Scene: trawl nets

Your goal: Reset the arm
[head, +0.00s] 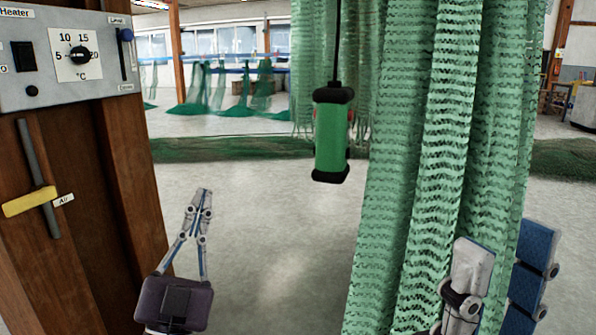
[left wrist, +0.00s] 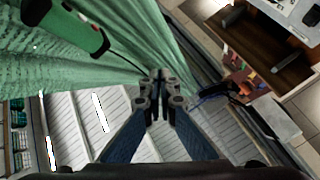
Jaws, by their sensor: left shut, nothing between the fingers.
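My left gripper (head: 205,194) points upward in the lower left of the head view, with its fingertips together and nothing between them. It also shows in the left wrist view (left wrist: 158,76), shut and empty, with green netting behind it. My right gripper (head: 505,258) is at the lower right edge of the head view, partly cut off. Its white-backed finger and its blue-padded finger stand apart, in front of and beside the hanging net.
A green net (head: 445,130) hangs at centre right. A green and black control box (head: 331,135) hangs on a cable. A heater panel (head: 75,55) and a yellow-handled air lever (head: 30,201) are on the wooden structure at left. Floor between is clear.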

